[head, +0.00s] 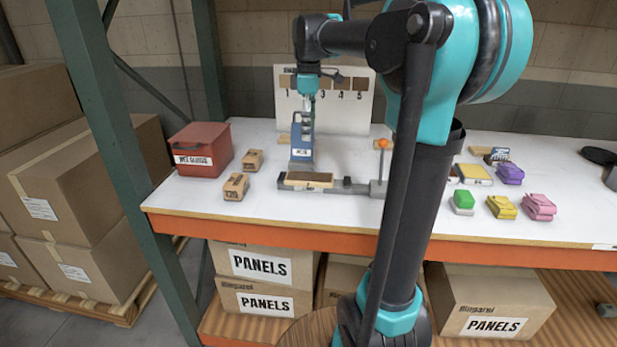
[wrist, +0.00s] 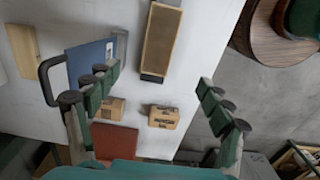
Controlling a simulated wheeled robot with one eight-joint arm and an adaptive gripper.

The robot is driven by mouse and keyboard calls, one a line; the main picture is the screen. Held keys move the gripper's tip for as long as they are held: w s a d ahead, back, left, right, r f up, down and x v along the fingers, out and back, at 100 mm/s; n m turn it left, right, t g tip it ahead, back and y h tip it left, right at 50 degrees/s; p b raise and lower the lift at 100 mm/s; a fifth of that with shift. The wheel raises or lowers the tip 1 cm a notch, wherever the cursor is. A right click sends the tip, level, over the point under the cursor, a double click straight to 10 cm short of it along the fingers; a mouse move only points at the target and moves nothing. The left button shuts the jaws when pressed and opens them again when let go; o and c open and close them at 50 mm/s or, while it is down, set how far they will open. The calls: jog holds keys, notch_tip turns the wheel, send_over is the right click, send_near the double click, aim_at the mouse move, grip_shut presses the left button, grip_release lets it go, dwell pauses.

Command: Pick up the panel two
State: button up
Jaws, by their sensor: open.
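A white board (head: 340,108) stands at the back of the table, with brown panels in a row above numbers; 1, 3, 4 and 5 are readable. The place of number 2 is hidden behind my arm's end, so I cannot make out panel two there. A tan panel (head: 308,179) lies on a grey stand nearer the front edge; it also shows in the wrist view (wrist: 162,40). I see no number on it. My gripper (head: 308,103) hangs in front of the board, above the table. In the wrist view my gripper (wrist: 158,78) is open, its fingers wide apart and empty.
A blue tool (head: 302,137) stands below my gripper, behind the tan panel. A red bin (head: 203,150) and two small brown blocks (head: 236,187) are at left. Colored packs (head: 502,206) lie at right. A green rack post (head: 125,150) rises at left.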

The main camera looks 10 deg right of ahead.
aim_at(308, 176)
notch_tip(308, 176, down, 15)
jog(key=shift+w+f, duration=0.1)
jog(key=shift+f, duration=0.1)
jog(key=c, duration=1.3)
jog(key=shift+r, duration=0.1)
